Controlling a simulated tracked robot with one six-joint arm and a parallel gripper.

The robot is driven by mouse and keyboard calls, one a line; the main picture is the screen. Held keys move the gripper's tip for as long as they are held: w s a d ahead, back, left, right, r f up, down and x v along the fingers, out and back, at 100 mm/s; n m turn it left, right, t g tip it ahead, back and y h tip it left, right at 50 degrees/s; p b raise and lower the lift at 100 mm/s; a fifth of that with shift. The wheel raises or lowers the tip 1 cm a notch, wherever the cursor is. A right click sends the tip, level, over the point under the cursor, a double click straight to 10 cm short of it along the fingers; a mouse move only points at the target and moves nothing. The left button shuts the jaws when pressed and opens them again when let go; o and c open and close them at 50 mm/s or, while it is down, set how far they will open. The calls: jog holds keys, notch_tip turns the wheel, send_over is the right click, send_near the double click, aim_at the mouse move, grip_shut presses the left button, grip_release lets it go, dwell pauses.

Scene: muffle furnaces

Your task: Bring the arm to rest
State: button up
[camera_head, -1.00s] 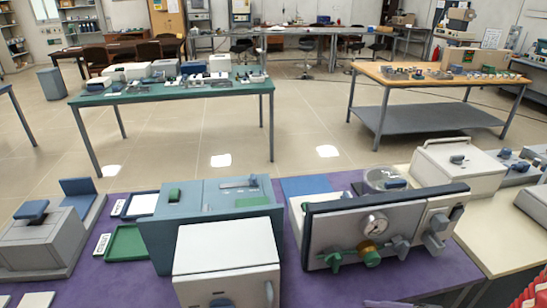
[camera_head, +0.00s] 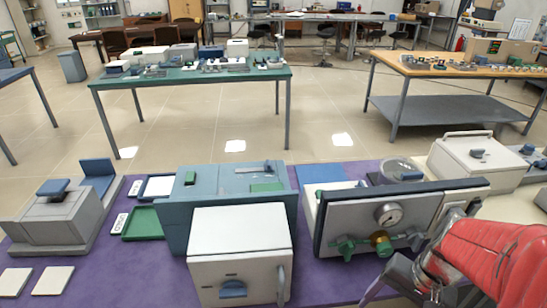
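My arm with its red covering shows at the lower right, in front of the purple-topped table (camera_head: 130,277). My gripper (camera_head: 388,285), grey and dark, is at the bottom edge below the grey furnace-like unit with a dial (camera_head: 350,217). Part of the gripper is cut off by the frame, and its opening cannot be made out. I cannot tell whether it touches the unit. No held object shows.
A white box furnace (camera_head: 240,245) and a blue-grey unit (camera_head: 174,220) stand on the table. A grey device (camera_head: 50,228), a green tray (camera_head: 142,224) and a white furnace (camera_head: 470,160) stand nearby. Open floor (camera_head: 190,130) lies beyond.

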jog(key=w+a+r+n+t+h, duration=0.2)
jog(key=a+r+n+t, duration=0.3)
jog(key=a+r+n, duration=0.3)
jog(key=w+a+r, duration=0.1)
jog(key=a+r, duration=0.2)
jog(key=r, duration=0.3)
jog(key=shift+a+r, duration=0.25)
jog(key=shift+r, duration=0.05)
jog(key=shift+c, duration=0.2)
